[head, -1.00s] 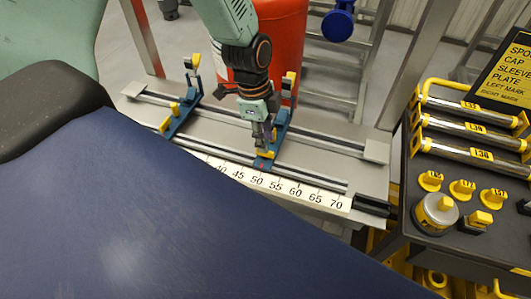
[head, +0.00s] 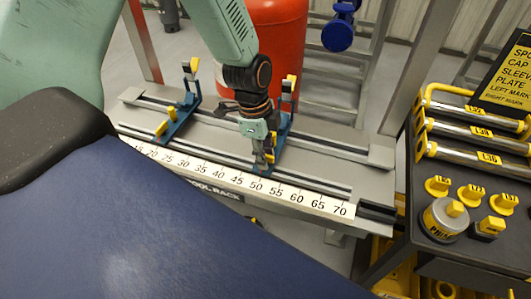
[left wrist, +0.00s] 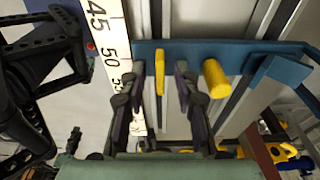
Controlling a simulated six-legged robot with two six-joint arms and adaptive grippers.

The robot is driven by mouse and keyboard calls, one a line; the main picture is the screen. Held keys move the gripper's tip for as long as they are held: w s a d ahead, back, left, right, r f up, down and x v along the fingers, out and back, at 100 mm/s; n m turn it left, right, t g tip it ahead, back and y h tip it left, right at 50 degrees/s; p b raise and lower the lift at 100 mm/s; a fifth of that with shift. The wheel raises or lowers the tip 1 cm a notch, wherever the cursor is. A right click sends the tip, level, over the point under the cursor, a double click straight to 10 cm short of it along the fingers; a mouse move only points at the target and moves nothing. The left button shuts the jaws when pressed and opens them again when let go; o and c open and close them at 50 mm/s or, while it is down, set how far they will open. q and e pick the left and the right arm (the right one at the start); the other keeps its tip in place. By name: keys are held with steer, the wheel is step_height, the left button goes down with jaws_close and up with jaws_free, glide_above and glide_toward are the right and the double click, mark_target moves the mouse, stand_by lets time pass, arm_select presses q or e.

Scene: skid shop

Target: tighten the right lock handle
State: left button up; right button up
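The rack's right blue carriage (head: 284,131) sits across the rails near the 50–55 marks. Its thin yellow lock handle (left wrist: 160,72) stands between my left gripper's fingers in the left wrist view. My left gripper (head: 263,159) points down over the carriage's near end and mostly hides the handle in the head view. In the left wrist view my left gripper (left wrist: 159,88) is open, with a gap on each side of the handle. A yellow round knob (left wrist: 216,78) stands right of the fingers. My right gripper is not in view.
A scale strip (head: 235,180) runs along the rack's front. The left blue carriage (head: 181,119) stands further left. A red cylinder (head: 280,35) is behind the rack. A dark cart (head: 425,205) with bars and yellow-topped parts is at right.

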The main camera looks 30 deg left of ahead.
arm_select(q)
jaws_close()
steer(key=shift+r+n+p, duration=0.1)
steer(key=shift+n+p, duration=0.3)
steer(key=shift+p, duration=0.1)
steer(key=shift+n+p, duration=1.2)
steer(key=shift+n, duration=0.1)
steer(key=shift+t, duration=0.3)
